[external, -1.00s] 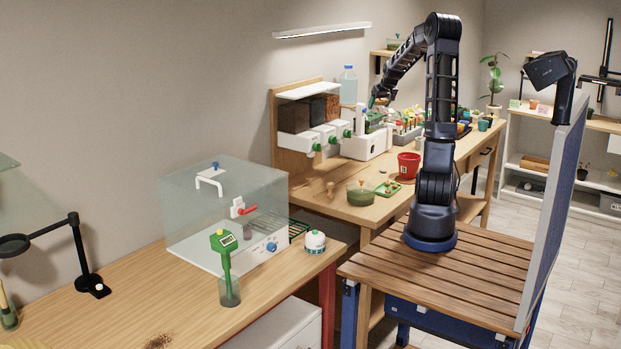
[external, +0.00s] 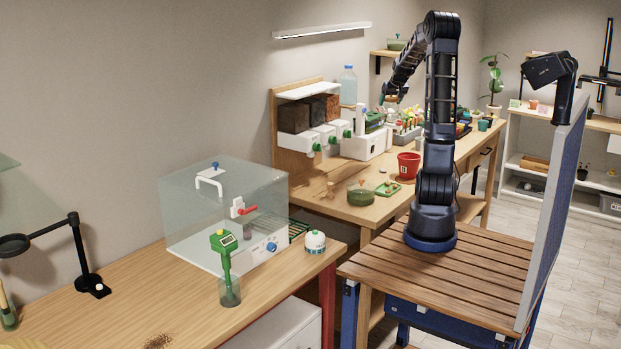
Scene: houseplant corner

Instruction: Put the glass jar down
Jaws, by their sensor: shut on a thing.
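My gripper (external: 388,97) is at the end of the raised arm, above the back bench beside the white dispenser boxes. It is small and dark here. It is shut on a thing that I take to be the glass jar. The jar's outline cannot be made out against the cluttered background. I cannot tell its tilt or its height above the bench (external: 345,208).
A white machine (external: 365,147), plant trays (external: 407,136) and a red pot (external: 408,165) crowd the back bench. A green glass bowl (external: 361,193) and green tray (external: 388,188) stand nearer. A glass beaker (external: 230,292) holds a green meter on the front bench.

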